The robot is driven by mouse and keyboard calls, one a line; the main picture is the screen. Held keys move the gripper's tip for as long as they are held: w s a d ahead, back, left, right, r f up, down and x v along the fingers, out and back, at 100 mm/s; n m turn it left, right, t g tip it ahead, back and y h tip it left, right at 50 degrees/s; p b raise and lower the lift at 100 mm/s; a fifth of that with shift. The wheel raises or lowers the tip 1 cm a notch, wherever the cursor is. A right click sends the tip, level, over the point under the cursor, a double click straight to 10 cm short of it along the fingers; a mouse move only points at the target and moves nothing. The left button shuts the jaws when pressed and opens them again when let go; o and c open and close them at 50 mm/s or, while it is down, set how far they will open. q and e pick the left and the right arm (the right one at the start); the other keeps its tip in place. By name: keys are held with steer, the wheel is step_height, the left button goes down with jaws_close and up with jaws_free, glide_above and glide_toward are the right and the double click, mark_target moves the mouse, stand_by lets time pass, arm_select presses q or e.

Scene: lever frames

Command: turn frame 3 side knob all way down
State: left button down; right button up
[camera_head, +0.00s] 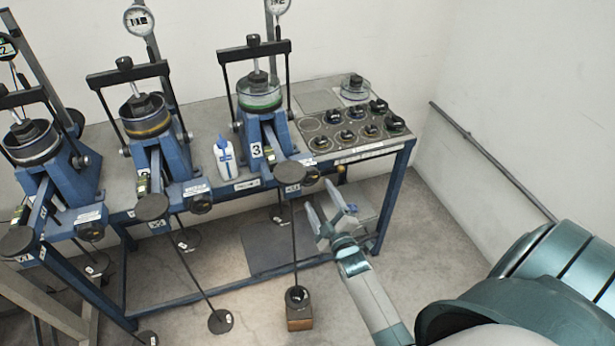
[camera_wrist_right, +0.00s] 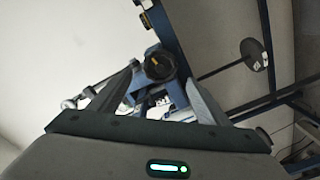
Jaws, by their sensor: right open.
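Frame 3 (camera_head: 257,151) is a blue stand on the right part of the bench, marked with a white "3" label. Its black round side knob (camera_head: 311,176) sits low on its right side, just right of the round lever pad. In the right wrist view the dark knob (camera_wrist_right: 160,66) shows between my finger tips. My right gripper (camera_head: 320,188) is open, just below and right of the knob, fingers pointing at it. It also shows in the wrist view (camera_wrist_right: 161,84). I cannot tell whether a finger touches the knob. My left gripper is not in view.
A hanging rod runs from frame 3's lever pad (camera_head: 289,172) down to a weight block (camera_head: 299,310) on the floor, left of my gripper. Two similar frames stand left. A white bottle (camera_head: 225,160) and a tray of black-knobbed weights (camera_head: 355,130) stand on the bench.

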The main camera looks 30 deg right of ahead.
mark_target(310, 180)
steer(key=shift+w, duration=0.15)
steer(key=b+x, duration=0.4)
steer(key=x, duration=0.5)
steer(key=shift+f, duration=0.15)
steer(key=shift+w+b, duration=0.25)
steer(key=shift+b, duration=0.05)
steer(key=shift+c, duration=0.6)
steer(key=c, duration=1.2)
steer(key=shift+c, duration=0.2)
